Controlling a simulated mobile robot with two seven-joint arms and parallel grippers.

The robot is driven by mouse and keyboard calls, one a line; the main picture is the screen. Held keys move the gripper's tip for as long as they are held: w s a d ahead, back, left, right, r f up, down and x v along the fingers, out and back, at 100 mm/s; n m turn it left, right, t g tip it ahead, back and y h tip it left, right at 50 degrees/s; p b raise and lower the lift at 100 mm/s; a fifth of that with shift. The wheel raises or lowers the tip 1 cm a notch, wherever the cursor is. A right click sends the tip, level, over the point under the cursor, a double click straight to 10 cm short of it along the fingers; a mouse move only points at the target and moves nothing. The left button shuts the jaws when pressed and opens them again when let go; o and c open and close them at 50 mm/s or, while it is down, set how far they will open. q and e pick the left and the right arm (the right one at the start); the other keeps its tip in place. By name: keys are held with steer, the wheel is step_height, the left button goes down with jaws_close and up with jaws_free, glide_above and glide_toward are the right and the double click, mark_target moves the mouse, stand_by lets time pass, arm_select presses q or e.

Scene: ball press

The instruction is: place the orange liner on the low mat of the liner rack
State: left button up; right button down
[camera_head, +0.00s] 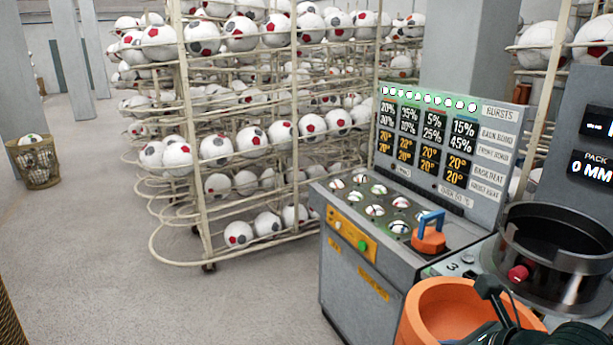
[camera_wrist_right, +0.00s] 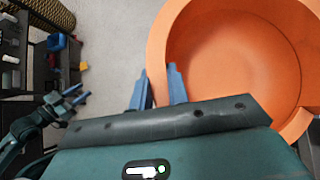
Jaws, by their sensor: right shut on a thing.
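The orange liner (camera_head: 448,306) is a round, open bowl-like ring at the bottom right of the head view. It fills the upper right of the right wrist view (camera_wrist_right: 235,50). My right gripper (camera_wrist_right: 160,80) has its blue fingers either side of the liner's wall and is shut on it. In the head view, dark parts of my right arm cover the liner's lower right. My left gripper (camera_wrist_right: 76,94) shows small at the left of the right wrist view, fingers apart and empty. I cannot make out the low mat of the liner rack.
A control console (camera_head: 345,262) with an orange-and-blue handle piece (camera_head: 430,238) stands beside the liner. A dark round pot (camera_head: 555,250) is at right. A ball rack (camera_head: 200,170) stands behind. Dark shelving (camera_wrist_right: 14,60) shows in the wrist view.

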steer(key=shift+r, duration=0.1)
stand_by(0.7)
steer(key=shift+w+f+n+g+y, duration=0.2)
steer(key=shift+n+g+y, duration=0.4)
steer(key=shift+n, duration=0.6)
steer(key=shift+s+r+n+g+y, duration=0.1)
steer(key=shift+r+n+g+y, duration=0.15)
steer(key=shift+n+g+y, duration=0.85)
steer(key=shift+a+n+t, duration=0.1)
steer(key=shift+n+t, duration=0.2)
steer(key=shift+t, duration=0.1)
